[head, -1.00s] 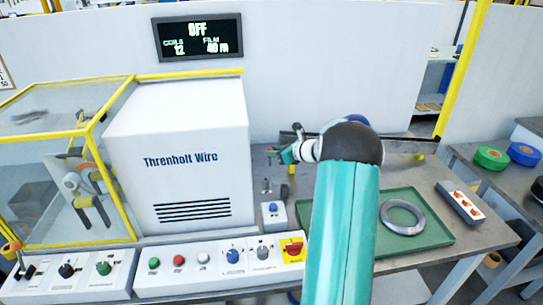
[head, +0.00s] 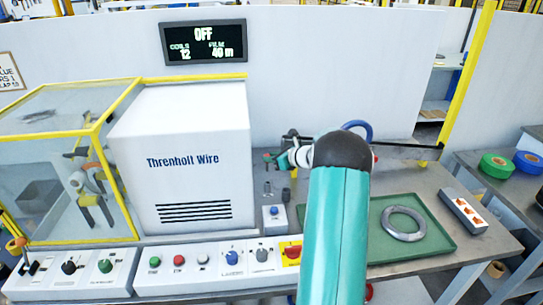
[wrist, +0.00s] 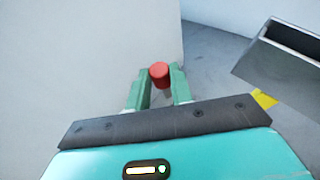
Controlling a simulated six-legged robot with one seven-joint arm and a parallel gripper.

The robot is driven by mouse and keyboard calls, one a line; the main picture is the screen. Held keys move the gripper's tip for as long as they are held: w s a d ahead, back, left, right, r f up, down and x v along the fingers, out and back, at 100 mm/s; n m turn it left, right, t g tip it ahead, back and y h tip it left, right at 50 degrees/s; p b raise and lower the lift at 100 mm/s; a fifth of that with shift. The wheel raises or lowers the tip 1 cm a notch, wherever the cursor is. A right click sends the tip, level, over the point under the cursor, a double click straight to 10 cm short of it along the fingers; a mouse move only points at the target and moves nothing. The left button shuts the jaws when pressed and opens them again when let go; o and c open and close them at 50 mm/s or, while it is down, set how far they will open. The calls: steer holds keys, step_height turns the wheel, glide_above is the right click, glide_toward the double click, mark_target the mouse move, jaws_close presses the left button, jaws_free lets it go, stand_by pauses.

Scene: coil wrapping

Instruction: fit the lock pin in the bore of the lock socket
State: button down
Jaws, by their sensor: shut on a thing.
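The lock pin shows as a red cylindrical head (wrist: 160,75) in the wrist view, between the two green fingers of my gripper (wrist: 158,84). The fingers are shut on it. In the head view my gripper (head: 271,158) is small and hangs above the bench, just right of the white machine housing. Two small dark upright parts stand on the bench below it, a left one (head: 267,190) and a right one (head: 286,194). I cannot tell which, if either, is the lock socket, and no bore can be made out. The pin's lower end is mostly hidden.
The white Threnholt Wire housing (head: 185,160) stands close on the left. A green tray (head: 440,243) holding a grey coil (head: 404,222) lies right. A row of controls (head: 205,272) lines the front.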

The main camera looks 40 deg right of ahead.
steer(key=shift+f, duration=2.3)
steer(key=shift+f, duration=2.6)
steer(key=c, duration=1.1)
jaws_free()
steer(key=shift+c, duration=0.2)
steer(key=v, duration=1.3)
steer(key=shift+s, duration=0.4)
steer(key=shift+s+d, duration=0.1)
